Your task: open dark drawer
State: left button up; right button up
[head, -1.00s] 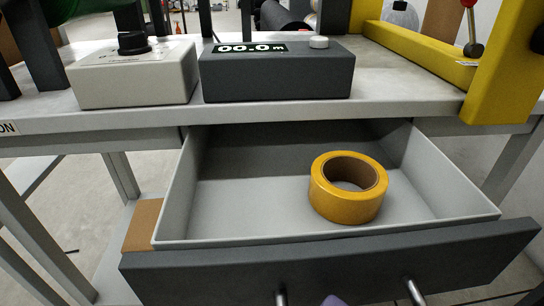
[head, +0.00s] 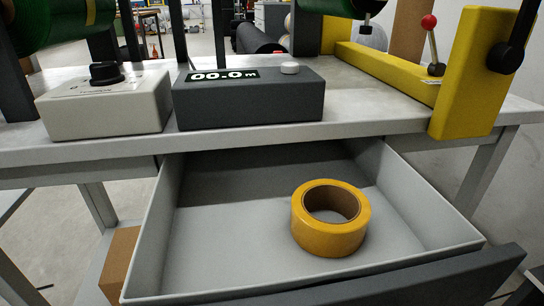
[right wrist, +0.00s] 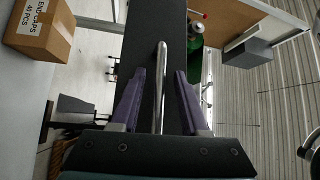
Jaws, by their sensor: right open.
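The drawer (head: 152,245) with the dark front (head: 430,285) stands well open below the workbench top in the head view. Its grey inside holds a roll of yellow tape (head: 312,232). In the right wrist view, the dark front panel (right wrist: 146,45) carries a shiny bar handle (right wrist: 161,55). My right gripper (right wrist: 160,73) is open, with its purple fingers on either side of the handle and visible gaps to both. The head view cuts off the handles and the lower part of the front. My left gripper is not in view.
A light box with a black knob (head: 105,72) and a dark display box (head: 250,98) stand on the bench top (head: 372,128). A yellow frame (head: 468,90) stands at the right. A cardboard box (head: 118,262) sits below, left of the drawer.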

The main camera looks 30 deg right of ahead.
jog(key=v, duration=1)
jog(key=shift+b, duration=0.35)
